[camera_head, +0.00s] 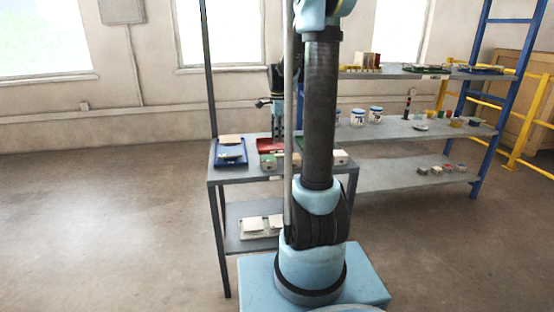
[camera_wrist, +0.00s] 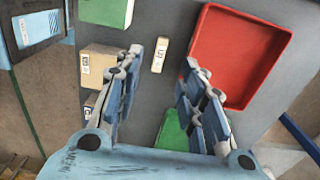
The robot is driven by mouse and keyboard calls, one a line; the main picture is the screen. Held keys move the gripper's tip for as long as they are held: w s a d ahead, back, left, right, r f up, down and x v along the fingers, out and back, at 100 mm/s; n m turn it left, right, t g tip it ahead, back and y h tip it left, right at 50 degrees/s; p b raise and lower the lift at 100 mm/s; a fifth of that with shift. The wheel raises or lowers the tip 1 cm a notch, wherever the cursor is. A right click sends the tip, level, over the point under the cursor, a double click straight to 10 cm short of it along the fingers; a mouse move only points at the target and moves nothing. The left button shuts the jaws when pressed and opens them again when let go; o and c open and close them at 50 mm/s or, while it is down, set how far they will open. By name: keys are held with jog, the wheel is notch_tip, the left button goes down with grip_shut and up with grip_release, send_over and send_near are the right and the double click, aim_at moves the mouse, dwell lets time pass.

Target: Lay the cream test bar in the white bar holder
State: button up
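In the wrist view, a small cream bar (camera_wrist: 155,67) with a dark-printed label lies on the grey table. It looks like the cream test bar. My gripper (camera_wrist: 163,58) is open, with its two fingers spread on either side of the bar in the picture and nothing held. The height between fingertips and bar is hard to judge. I cannot clearly make out the white bar holder. A pale, low tray with cream pieces (camera_head: 262,225) stands on the table's lower shelf in the head view, but I cannot tell if it is the holder.
A red tray (camera_wrist: 233,52) is right of the bar. Beige blocks (camera_wrist: 98,62) and a green-sided box (camera_wrist: 107,10) are left. A blue tray (camera_head: 230,158) sits on the table's left. Loaded shelves (camera_head: 400,180) stand right.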

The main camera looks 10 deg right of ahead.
aim_at(280, 156)
jog(key=shift+w+d+f, duration=0.1)
jog(key=shift+f, duration=2.05)
jog(key=shift+w+d+f, duration=0.1)
jog(key=shift+f, duration=2)
jog(key=shift+s, duration=0.1)
grip_shut()
